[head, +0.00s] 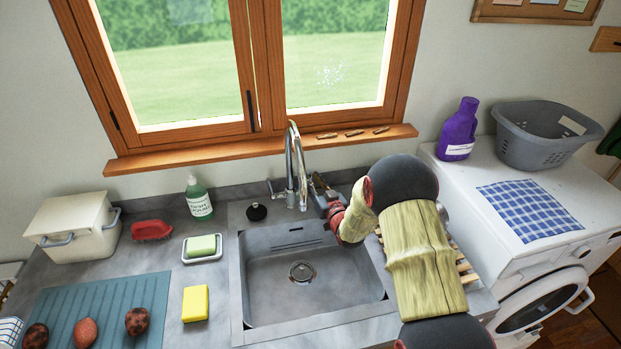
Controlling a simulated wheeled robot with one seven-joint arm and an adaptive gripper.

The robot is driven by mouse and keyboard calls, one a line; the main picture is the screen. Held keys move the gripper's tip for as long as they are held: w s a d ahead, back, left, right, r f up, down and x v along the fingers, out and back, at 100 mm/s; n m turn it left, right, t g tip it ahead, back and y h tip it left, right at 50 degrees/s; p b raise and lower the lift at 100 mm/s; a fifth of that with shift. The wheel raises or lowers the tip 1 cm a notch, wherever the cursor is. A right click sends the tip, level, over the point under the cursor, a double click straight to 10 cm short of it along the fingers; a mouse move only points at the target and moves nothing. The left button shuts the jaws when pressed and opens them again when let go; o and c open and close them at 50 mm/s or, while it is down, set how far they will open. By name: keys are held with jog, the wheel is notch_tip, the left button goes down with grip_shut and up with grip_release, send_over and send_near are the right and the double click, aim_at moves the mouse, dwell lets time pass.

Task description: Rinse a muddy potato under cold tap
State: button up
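Three potatoes lie on the ribbed blue-green mat (105,290) at the lower left: a dark blotchy one (36,336), a redder one (85,332) and another dark, muddy-looking one (137,321). The chrome tap (290,165) stands behind the grey sink (268,282), its spout over the basin. No water stream shows. A small lever sits at the left of the tap's base. My gripper (318,186) is just right of the tap, above the back right of the sink. The fingers are small and partly hidden; I cannot tell whether they touch the tap or hold anything.
A yellow sponge (195,303), a soap dish (202,248), a red brush (152,230) and a green bottle (199,200) stand left of the sink. A black plug (257,212) lies behind it. My arm covers much of the slatted rack (463,268) on the right. The basin is empty.

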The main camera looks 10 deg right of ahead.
jog(key=shift+w+a, duration=0.15)
jog(key=shift+w, duration=0.5)
jog(key=c, duration=0.3)
grip_shut()
